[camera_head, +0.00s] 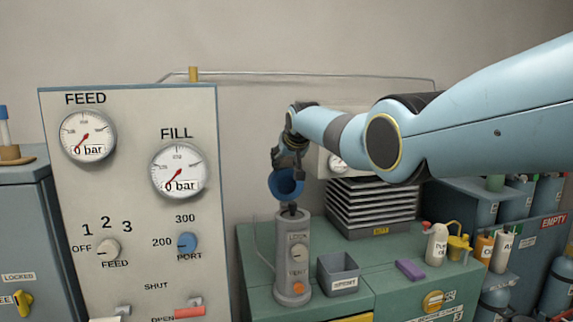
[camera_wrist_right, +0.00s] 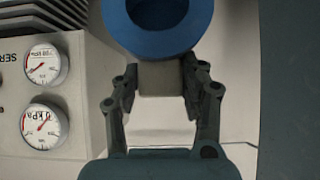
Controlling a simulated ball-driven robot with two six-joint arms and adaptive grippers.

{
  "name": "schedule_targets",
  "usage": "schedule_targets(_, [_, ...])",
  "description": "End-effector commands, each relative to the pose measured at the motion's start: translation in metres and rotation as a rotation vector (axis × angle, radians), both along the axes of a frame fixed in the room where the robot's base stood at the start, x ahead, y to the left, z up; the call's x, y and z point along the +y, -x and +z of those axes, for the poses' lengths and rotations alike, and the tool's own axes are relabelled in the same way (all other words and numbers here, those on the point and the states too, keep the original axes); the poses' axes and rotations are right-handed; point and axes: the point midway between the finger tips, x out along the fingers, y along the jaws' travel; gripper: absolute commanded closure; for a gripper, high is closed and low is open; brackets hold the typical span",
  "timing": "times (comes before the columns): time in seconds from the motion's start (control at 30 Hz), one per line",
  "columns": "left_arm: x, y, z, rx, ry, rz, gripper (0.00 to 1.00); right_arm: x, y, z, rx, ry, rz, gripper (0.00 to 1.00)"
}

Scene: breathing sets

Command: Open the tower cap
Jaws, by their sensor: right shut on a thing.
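The tower (camera_head: 292,262) is a grey upright cylinder with a dark stub on top, standing on the green bench. The blue cap (camera_head: 274,186) is off the tower's body and just above the stub, tilted so its dark hollow faces the head camera. My right gripper (camera_head: 288,162) is shut on the cap from above. In the wrist view the blue round cap (camera_wrist_right: 160,44) is at the top, and a pale block (camera_wrist_right: 160,78) attached at it sits between the fingertips (camera_wrist_right: 161,88). Whether the cap touches the stub cannot be told. My left gripper is out of view.
A grey open bin (camera_head: 339,276) is right of the tower. A purple block (camera_head: 410,269) and bottles (camera_head: 437,245) stand further right. A black finned stack (camera_head: 372,208) is behind. The gauge panel (camera_head: 135,200) rises at left. Bench (camera_head: 375,285) has some free room.

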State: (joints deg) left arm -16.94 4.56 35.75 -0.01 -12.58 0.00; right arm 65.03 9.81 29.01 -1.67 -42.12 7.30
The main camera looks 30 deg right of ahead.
Motion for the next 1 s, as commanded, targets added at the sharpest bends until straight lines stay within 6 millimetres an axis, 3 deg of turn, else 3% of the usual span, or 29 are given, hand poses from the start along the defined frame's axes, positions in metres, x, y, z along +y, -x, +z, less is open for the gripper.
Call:
schedule_targets(0.03, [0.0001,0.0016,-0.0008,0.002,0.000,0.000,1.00,-0.0015,-0.0036,0.0092,-0.015,0.003,-0.001,1.00])
schedule_targets(0.5, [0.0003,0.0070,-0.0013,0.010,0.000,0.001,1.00,-0.0017,-0.0044,0.0112,-0.011,0.002,-0.001,1.00])
schedule_targets(0.53, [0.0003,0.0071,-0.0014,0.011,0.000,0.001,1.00,-0.0018,-0.0043,0.0111,-0.010,0.002,-0.001,0.55])
schedule_targets(0.6, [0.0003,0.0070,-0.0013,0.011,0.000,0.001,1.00,-0.0016,-0.0041,0.0105,-0.009,0.001,-0.001,0.45])
schedule_targets(0.7, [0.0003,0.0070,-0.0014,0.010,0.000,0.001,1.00,-0.0011,-0.0032,0.0075,-0.003,0.000,-0.001,0.35])
schedule_targets(1.0, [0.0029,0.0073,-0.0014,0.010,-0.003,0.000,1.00,-0.0004,-0.0018,0.0044,0.003,-0.001,-0.001,0.35])
